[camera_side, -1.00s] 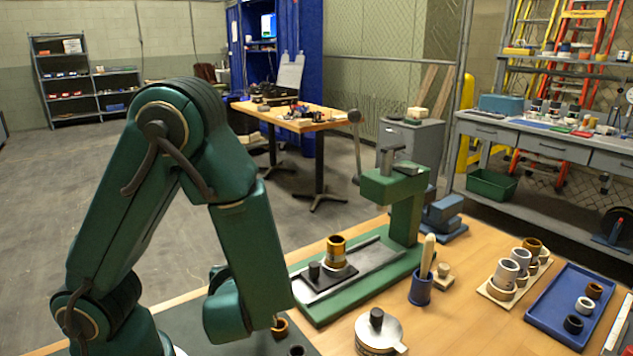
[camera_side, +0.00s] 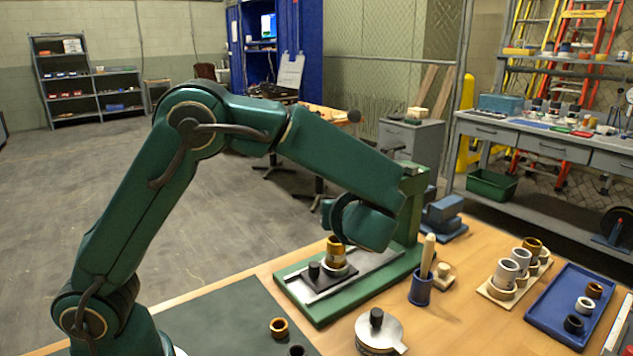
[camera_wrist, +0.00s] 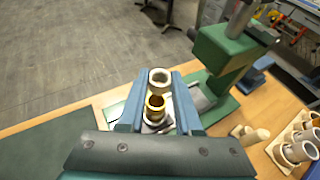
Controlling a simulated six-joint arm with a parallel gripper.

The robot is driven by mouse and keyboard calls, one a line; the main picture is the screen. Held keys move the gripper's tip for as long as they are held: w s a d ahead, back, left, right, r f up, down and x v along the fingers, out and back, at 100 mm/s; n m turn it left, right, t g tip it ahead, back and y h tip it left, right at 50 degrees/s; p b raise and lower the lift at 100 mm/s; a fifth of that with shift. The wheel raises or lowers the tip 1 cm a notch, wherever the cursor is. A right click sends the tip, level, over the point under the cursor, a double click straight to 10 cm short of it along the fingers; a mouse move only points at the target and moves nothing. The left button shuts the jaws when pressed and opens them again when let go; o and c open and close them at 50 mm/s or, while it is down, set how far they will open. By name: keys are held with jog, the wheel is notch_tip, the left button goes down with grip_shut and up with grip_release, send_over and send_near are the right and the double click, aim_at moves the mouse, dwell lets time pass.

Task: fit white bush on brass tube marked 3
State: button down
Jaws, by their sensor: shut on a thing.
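My gripper (camera_wrist: 159,82) is shut on a white bush (camera_wrist: 159,89), held between its two blue fingertips in the wrist view. A brass tube (camera_wrist: 155,107) stands upright below it there, its open top slightly nearer the camera in the picture; the gap between bush and tube cannot be judged. In the side view the brass tube (camera_side: 334,247) stands in a pale holder on the dark plate of the green press. My forearm and wrist hide the held bush there. No number can be read on the tube.
The green press (camera_side: 411,215) rises close beside my wrist. A blue cup with a wooden handle (camera_side: 421,289), a round lidded tin (camera_side: 378,334), a rack of tubes (camera_side: 507,272) and a blue tray of rings (camera_side: 545,312) stand right.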

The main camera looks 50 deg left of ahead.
jog(key=shift+n+g, duration=0.3)
jog(key=shift+g, duration=0.1)
jog(key=shift+w+a+f, duration=0.15)
jog(key=shift+a+f, duration=0.05)
jog(key=shift+f, duration=0.85)
jog(key=shift+w+a+f, duration=0.1)
jog(key=shift+a+f, duration=0.1)
jog(key=shift+f, duration=0.8)
jog(key=shift+w+a+f, duration=0.15)
jog(key=shift+a+f, duration=0.05)
jog(key=shift+f, duration=0.85)
jog(key=c, duration=0.5)
grip_release()
